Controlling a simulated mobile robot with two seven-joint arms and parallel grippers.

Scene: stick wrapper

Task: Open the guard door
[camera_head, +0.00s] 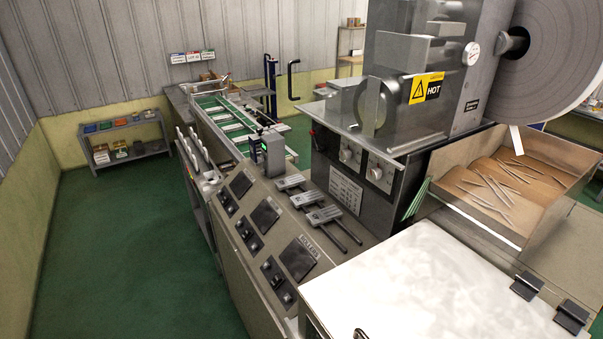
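A pale, flat panel (430,285) lies at the lower right, near me. It looks like the guard door and lies flat, apparently shut. Two black hinges (527,285) sit along its right side. A small metal piece (360,334), perhaps its handle or latch, shows at the bottom edge and is mostly cut off. Neither of my grippers is in view.
An open bin with thin sticks (480,222) stands just behind the panel. A grey machine with a HOT label (426,88) and a large reel (560,55) rise behind. A control console (275,235) lies left. The green floor (130,240) at left is clear.

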